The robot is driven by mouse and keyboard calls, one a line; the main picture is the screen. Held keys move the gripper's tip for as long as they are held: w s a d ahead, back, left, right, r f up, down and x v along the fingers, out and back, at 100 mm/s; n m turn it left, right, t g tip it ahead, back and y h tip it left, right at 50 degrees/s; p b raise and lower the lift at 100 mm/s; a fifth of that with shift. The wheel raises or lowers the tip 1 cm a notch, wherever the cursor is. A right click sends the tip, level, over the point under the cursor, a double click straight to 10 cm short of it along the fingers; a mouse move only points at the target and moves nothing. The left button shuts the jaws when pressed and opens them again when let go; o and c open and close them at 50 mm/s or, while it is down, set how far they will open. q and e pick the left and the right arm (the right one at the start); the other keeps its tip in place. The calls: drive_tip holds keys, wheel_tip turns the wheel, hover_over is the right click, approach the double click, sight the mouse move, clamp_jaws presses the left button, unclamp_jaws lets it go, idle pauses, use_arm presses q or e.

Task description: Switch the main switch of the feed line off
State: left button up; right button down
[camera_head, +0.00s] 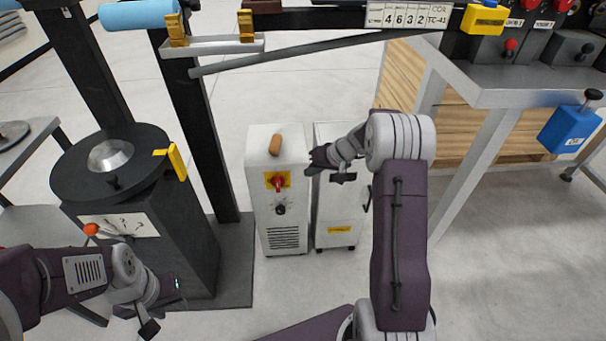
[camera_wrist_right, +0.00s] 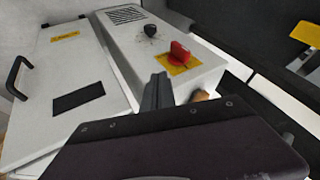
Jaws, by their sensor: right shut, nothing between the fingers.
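The main switch (camera_head: 277,183) is a red rotary handle on a yellow plate, on the front of a white cabinet (camera_head: 262,217). In the right wrist view the red handle (camera_wrist_right: 180,53) stands out from its yellow plate; I cannot surely tell its on or off position. My right gripper (camera_head: 313,162) is shut and empty, just right of the switch cabinet in the head view. Its fingers (camera_wrist_right: 158,92) are near the switch but apart from it in the wrist view. My left gripper (camera_head: 150,327) is low at the left, far from the switch; its jaw opening is unclear.
A black knob (camera_head: 280,209) sits below the switch, and an orange-brown piece (camera_head: 275,145) lies on the cabinet top. A second white cabinet (camera_head: 334,215) with a black handle stands close at the right. A dark round-topped machine (camera_head: 150,235) stands left; a workbench (camera_head: 510,90) is at right.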

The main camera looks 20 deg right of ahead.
sight(278, 184)
drive_tip(key=b+x, duration=0.1)
drive_tip(key=x, duration=0.7)
drive_tip(key=shift+s, duration=0.1)
drive_tip(key=shift+w+a, duration=0.2)
drive_tip(key=shift+a, duration=0.4)
drive_tip(key=shift+w+a, duration=0.2)
drive_tip(key=shift+a, duration=0.45)
drive_tip(key=shift+w+a+r, duration=0.1)
drive_tip(key=shift+w+a, duration=0.05)
drive_tip(key=shift+a, duration=0.5)
drive_tip(key=shift+r, duration=0.1)
